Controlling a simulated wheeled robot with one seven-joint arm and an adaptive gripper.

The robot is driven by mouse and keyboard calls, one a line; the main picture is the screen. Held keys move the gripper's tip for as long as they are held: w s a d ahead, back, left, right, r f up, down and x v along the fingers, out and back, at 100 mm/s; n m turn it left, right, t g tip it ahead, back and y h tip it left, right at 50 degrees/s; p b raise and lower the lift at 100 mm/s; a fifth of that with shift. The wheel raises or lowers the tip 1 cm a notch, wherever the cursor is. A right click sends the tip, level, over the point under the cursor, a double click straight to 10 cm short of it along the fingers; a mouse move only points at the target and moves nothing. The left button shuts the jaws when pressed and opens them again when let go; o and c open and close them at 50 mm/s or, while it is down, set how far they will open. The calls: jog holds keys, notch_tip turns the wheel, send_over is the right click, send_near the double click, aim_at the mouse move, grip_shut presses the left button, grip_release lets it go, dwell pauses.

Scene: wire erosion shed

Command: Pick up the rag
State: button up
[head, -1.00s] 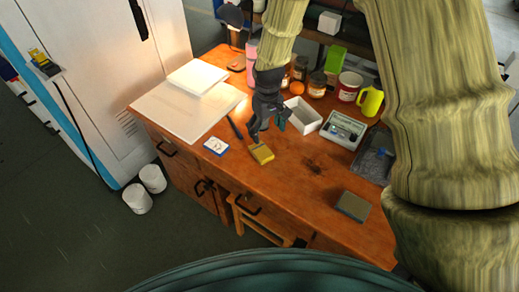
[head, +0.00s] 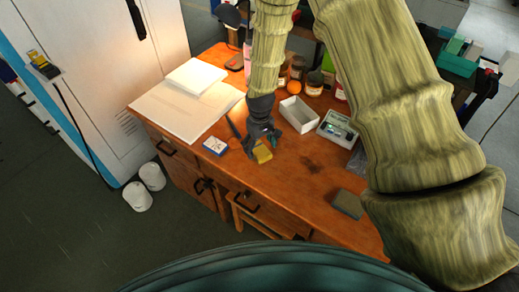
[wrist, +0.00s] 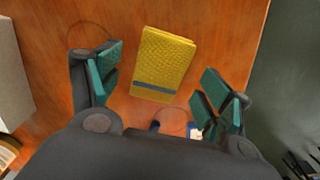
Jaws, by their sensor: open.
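The rag (head: 262,155) is a folded yellow cloth with a grey-blue stripe near one end. It lies flat on the wooden workbench, and it also shows whole in the wrist view (wrist: 165,58). My gripper (head: 264,148) is over it, pointing down, and covers part of it in the head view. In the wrist view my gripper (wrist: 162,88) is open, its teal-padded fingers apart to the left and right of the rag. Nothing is between the pads. The gap in height between fingertips and rag is hard to tell.
A white open box (head: 299,113) stands just right of my gripper. A blue-and-white card or pack (head: 215,146) lies to the left, near a dark tool (head: 233,126). A grey-green block (head: 347,203) lies farther right. The bench (head: 300,180) between is clear.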

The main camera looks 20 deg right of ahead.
jog(key=shift+f, duration=0.95)
jog(key=c, duration=1.1)
jog(key=shift+r, duration=0.1)
jog(key=shift+r+b, duration=0.3)
jog(key=shift+r, duration=0.4)
jog(key=shift+r+b, duration=0.4)
jog(key=shift+r, duration=0.5)
jog(key=s+a+b, duration=0.1)
jog(key=s, duration=0.4)
jog(key=s+a+r+b, duration=0.1)
jog(key=s, duration=0.4)
jog(key=s+a+b, duration=0.1)
jog(key=s+b, duration=0.1)
jog(key=s, duration=0.3)
jog(key=shift+s+a+r, duration=0.25)
jog(key=shift+s+r, duration=0.05)
jog(key=shift+s, duration=0.05)
